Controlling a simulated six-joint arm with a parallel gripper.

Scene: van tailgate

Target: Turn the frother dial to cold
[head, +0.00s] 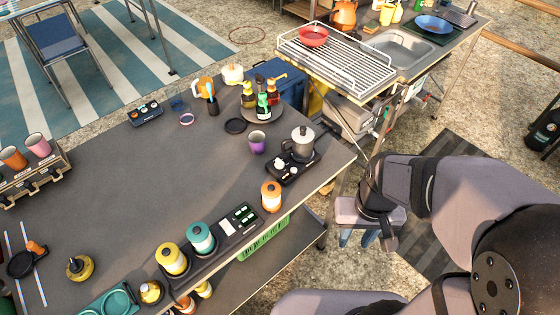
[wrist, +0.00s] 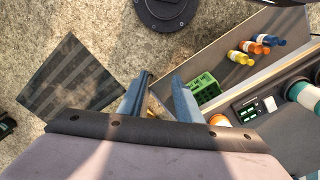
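What looks like the frother (head: 301,142), a silver jug with a handle, stands on a black control base (head: 291,173) near the table's right edge. A pale round knob (head: 279,164) sits on the base's front left, with a smaller light spot beside it. The markings and setting are too small to read. My gripper (head: 357,240) hangs off the table's right side, below and right of the base, pointing down. In the wrist view my gripper (wrist: 162,78) has its two blue fingers apart with nothing held between them. The frother is not visible there.
An orange-topped jar (head: 271,196) stands just in front of the base, and a purple cup (head: 257,142) to its left. Bottles stand on a round tray (head: 262,115) behind. A grill rack (head: 335,60) and sink are beyond. The table's middle is clear.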

